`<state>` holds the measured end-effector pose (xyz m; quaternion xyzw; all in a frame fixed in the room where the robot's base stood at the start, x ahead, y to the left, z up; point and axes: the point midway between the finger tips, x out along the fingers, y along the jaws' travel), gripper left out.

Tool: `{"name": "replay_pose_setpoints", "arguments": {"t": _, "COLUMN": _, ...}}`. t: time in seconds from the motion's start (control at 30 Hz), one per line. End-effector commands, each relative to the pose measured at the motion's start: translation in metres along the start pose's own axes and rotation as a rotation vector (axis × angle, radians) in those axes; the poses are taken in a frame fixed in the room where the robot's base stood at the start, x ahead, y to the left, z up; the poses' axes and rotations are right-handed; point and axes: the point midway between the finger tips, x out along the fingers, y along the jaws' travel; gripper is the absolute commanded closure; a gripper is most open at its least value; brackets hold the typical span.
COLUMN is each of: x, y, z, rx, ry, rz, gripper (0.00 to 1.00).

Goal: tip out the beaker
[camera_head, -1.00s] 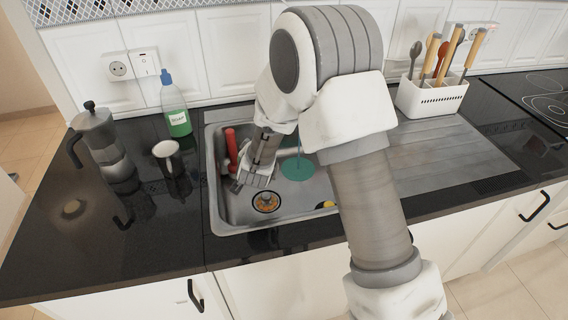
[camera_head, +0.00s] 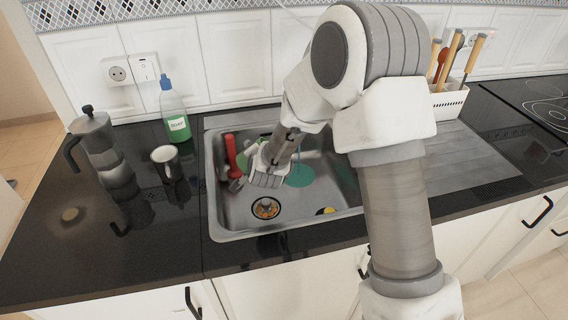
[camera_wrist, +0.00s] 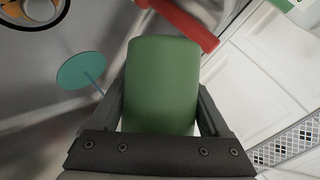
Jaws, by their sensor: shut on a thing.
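My gripper (camera_head: 262,181) is low inside the sink, at its left side. In the wrist view its two fingers (camera_wrist: 161,115) are shut on a plain green beaker (camera_wrist: 162,85), one on each side. In the head view some green (camera_head: 242,160) shows just behind the gripper, which is probably the beaker. The gripper hides most of it. I cannot see the beaker's opening or contents, and cannot tell how far it is tilted.
The steel sink (camera_head: 228,213) also holds a red-handled tool (camera_head: 232,152), a teal disc (camera_head: 300,176) and a drain (camera_head: 265,208). A mug (camera_head: 166,160), moka pot (camera_head: 97,143) and soap bottle (camera_head: 174,115) stand left. A white utensil rack (camera_head: 450,104) stands right.

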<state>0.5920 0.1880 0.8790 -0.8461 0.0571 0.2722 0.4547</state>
Motion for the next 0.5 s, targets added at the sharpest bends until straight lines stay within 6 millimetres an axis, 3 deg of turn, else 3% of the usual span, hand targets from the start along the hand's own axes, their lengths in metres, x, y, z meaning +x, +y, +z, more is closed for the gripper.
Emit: {"name": "replay_pose_setpoints", "arguments": {"t": 0.5, "x": -0.0019, "y": -0.0029, "z": -0.0012, "rx": 0.061, "ry": -0.027, "rz": -0.025, "gripper": 0.74}}
